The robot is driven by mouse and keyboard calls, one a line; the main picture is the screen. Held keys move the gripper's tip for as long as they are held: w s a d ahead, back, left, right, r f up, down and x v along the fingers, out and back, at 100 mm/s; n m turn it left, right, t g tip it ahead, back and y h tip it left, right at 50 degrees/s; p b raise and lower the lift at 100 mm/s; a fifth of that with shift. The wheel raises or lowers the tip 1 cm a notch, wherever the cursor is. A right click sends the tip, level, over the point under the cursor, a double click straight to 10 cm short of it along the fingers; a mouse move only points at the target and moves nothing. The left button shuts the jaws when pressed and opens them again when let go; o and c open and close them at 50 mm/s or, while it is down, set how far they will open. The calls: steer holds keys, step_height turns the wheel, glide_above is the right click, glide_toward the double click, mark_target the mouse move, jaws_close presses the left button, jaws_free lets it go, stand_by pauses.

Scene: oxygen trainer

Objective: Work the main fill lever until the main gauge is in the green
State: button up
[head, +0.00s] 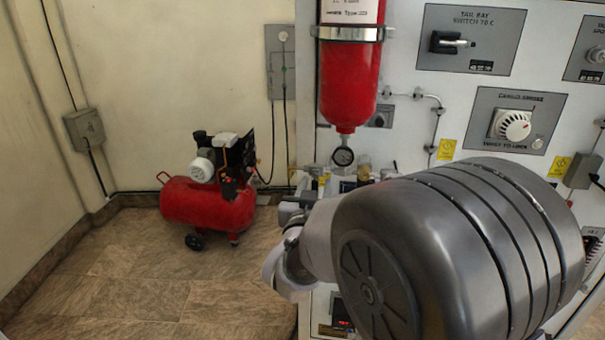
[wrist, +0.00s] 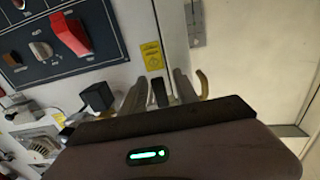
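A small round dark-faced gauge (head: 343,156) sits under the red cylinder in the head view; its needle and any green band are too small to read. I cannot make out which part is the main fill lever; the fittings below the gauge are partly hidden by my arm. In the wrist view my gripper (wrist: 160,90) has its two grey fingers apart, in front of the panel's edge. A dark upright piece shows between them, with gaps at its sides, and nothing is clearly held. In the head view my arm mostly hides the gripper.
The red cylinder (head: 350,85) hangs on the white panel with switches and a dial (head: 513,125). A red compressor (head: 207,200) stands on the floor at left, with clear tiles in front. A red switch (wrist: 72,34) and a yellow label (wrist: 152,56) show in the wrist view.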

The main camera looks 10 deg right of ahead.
steer(key=shift+x, duration=0.9)
jaws_close()
steer(key=shift+s+d+r+n, duration=0.15)
steer(key=shift+d+n, duration=0.2)
steer(key=shift+n, duration=0.8)
steer(key=shift+s+d+r+n, duration=0.1)
steer(key=shift+d+n, duration=0.25)
steer(key=shift+n, duration=0.85)
steer(key=shift+s+d+r+n, duration=0.15)
steer(key=shift+d+n, duration=0.15)
steer(key=shift+n, duration=0.85)
